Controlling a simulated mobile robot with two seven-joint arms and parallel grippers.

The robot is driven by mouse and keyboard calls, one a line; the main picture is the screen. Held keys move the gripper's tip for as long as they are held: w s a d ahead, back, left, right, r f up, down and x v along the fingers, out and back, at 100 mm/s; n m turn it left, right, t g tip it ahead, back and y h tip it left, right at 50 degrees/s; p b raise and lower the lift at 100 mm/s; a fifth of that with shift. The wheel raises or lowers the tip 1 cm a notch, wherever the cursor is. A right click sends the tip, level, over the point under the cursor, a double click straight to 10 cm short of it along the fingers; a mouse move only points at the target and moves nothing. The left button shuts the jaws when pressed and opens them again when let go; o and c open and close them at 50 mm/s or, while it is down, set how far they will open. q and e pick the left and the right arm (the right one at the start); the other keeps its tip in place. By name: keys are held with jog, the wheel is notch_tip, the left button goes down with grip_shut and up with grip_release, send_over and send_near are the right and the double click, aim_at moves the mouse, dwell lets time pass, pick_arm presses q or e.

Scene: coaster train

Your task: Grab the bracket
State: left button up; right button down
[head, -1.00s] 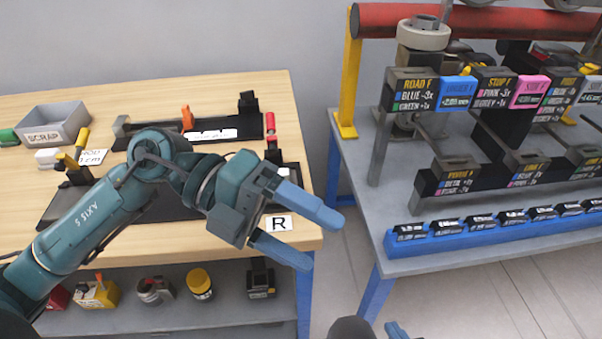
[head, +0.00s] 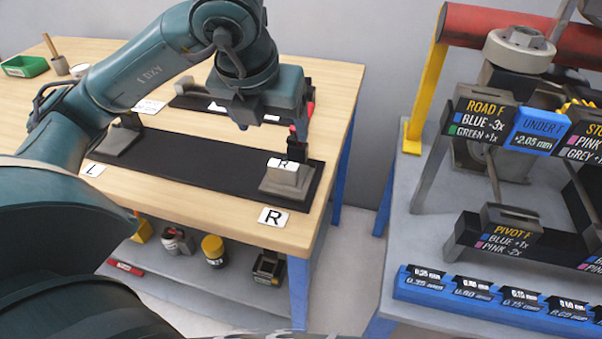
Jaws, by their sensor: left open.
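A grey bracket-like block (head: 286,182) with a white R tag on top stands on the right end of a long black plate (head: 205,172) on the wooden table. A similar grey block (head: 118,142) stands at the plate's left end, by the L card. I cannot tell for certain which is the bracket. The contact there is unclear. My right gripper is not in view.
A second black fixture (head: 190,102) lies behind, partly hidden by my arm. White cards L (head: 93,170) and R (head: 272,216) lie along the table's (head: 190,205) front. A rack of labelled blocks (head: 500,235) stands at right. A lower shelf (head: 185,280) holds several small items.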

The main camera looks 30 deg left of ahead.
pick_arm(q)
jog(key=b, duration=0.2)
send_over(285, 161)
jog(key=s, duration=0.2)
notch_tip(285, 161, down, 6)
jog(key=shift+f, duration=0.25)
jog(key=shift+d+x, duration=0.15)
jog(key=shift+x, duration=1.35)
jog(key=shift+d+x, duration=0.1)
jog(key=shift+x, duration=1.4)
jog(key=shift+w, duration=0.1)
jog(key=shift+r, duration=0.1)
jog(key=c, duration=1.4)
